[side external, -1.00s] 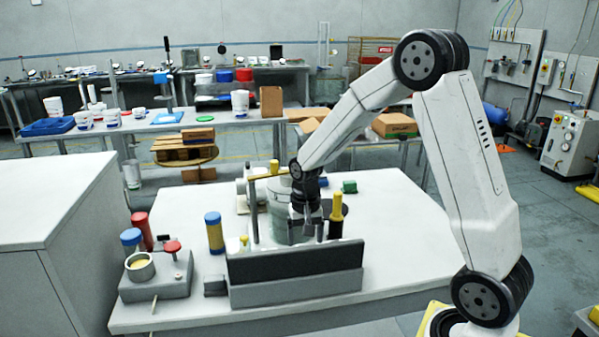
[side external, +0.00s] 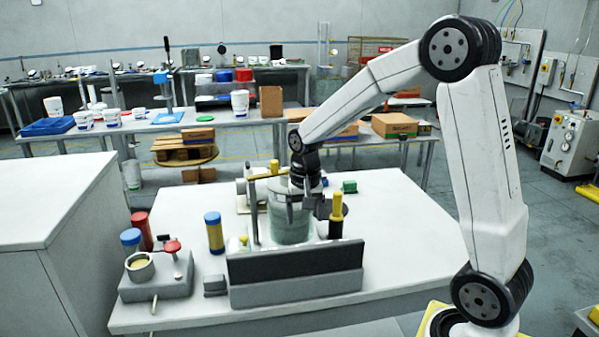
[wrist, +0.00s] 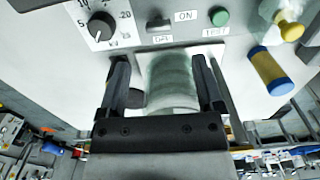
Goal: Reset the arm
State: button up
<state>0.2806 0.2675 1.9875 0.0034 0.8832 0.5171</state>
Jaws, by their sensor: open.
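My gripper (side external: 307,204) is open, above and at the rim of a clear greenish glass jar (side external: 289,224) in the side view. In the wrist view, the two dark fingers of my gripper (wrist: 160,65) stand wide apart. The translucent ribbed body of the jar (wrist: 171,80) shows between them, and I cannot tell whether they touch it. The jar stands behind a dark-fronted grey block (side external: 296,267), which hides its lower part.
A yellow-topped black post (side external: 337,212) stands close to the right of my gripper. A yellow-blue cylinder (side external: 214,233) and a grey fixture (side external: 156,279) stand at left. A panel with a knob (wrist: 101,26) and green button (wrist: 220,17) shows in the wrist view. The table's right side is clear.

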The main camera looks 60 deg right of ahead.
jog(key=a+n, duration=0.1)
jog(key=a, duration=0.4)
jog(key=s+a+t+y, duration=0.1)
jog(key=a, duration=0.4)
jog(key=s+a+n+t, duration=0.1)
jog(key=a, duration=0.4)
jog(key=shift+a+f+n+y, duration=0.25)
jog(key=shift+f+n+y, duration=0.05)
jog(key=shift+y, duration=0.1)
jog(key=s+d+f+n+h, duration=0.1)
jog(key=s+d+f+n, duration=0.3)
jog(key=s+n, duration=0.2)
jog(key=shift+s+d+f+n+t+h, duration=0.3)
jog(key=shift+s+f+h, duration=0.1)
jog(key=shift+s, duration=0.6)
jog(key=shift+r, duration=0.15)
